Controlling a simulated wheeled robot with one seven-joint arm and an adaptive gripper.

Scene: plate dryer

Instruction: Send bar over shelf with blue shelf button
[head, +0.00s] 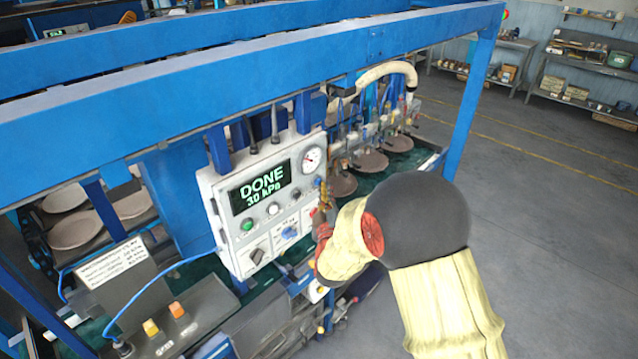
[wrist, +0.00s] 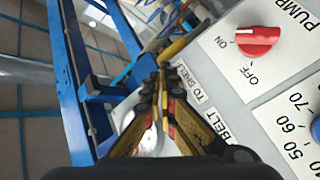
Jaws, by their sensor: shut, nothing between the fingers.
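The white control panel (head: 235,215) stands at the picture's centre, its display (head: 262,188) reading "DONE 30 kPa". My gripper (head: 324,208) is shut and empty at the panel's right edge. In the wrist view its fingertips (wrist: 162,72) come together beside the "TO SHELF" label (wrist: 192,84); I cannot tell whether they touch anything. I cannot make out a blue shelf button; the fingers may hide it. A blue knob (head: 289,232) shows on the panel front. The row of suction heads, likely the bar, hangs at the right near round brown plates (head: 371,160).
The panel also has a gauge (head: 311,158), a green button (head: 247,224) and a red pump knob (wrist: 258,40). A blue frame beam (head: 200,75) crosses above the panel. Pale plates (head: 78,232) lie at the left. Open floor (head: 560,240) is at the right.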

